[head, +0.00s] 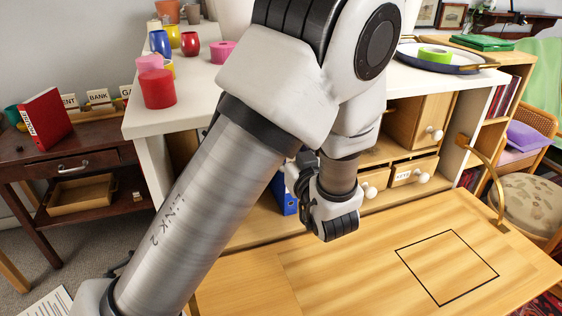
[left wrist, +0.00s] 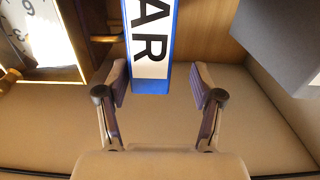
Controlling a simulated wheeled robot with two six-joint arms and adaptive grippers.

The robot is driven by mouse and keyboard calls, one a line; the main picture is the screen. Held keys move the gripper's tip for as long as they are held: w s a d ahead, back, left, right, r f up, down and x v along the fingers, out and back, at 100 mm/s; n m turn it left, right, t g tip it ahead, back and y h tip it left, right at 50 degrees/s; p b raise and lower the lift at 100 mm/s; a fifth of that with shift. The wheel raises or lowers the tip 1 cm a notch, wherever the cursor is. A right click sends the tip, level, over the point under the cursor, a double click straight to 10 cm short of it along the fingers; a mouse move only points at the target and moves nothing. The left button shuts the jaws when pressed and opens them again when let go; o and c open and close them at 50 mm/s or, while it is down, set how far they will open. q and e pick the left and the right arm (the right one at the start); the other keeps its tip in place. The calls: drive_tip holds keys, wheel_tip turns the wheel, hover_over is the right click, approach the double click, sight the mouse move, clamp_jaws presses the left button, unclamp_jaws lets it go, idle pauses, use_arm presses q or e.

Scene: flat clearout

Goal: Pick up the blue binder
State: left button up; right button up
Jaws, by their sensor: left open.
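The blue binder (left wrist: 152,50) stands upright in the left wrist view, with large dark letters on the white label of its spine. In the head view only a blue strip of it (head: 287,198) shows inside the desk, mostly hidden by my left arm. My left gripper (left wrist: 158,90) is open. Its two fingers are on either side of the binder's lower end in the picture, with a gap on both sides and no visible contact. My right gripper is in neither view.
A wooden fold-down flap (head: 370,255) with a black square outline is bare. Small drawers (head: 415,170) are right of my wrist. A brass stay (head: 492,180) is at the flap's right. A grey block (left wrist: 285,40) is close right of my fingers.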

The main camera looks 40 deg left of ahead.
use_arm(q)
drive_tip(key=x, duration=0.5)
drive_tip(key=shift+w+d+f, duration=0.15)
drive_tip(key=shift+w+f, duration=0.05)
drive_tip(key=shift+w, duration=0.2)
drive_tip(key=shift+d, duration=0.15)
drive_tip(key=c, duration=0.3)
clamp_jaws()
drive_tip(key=shift+r, duration=0.1)
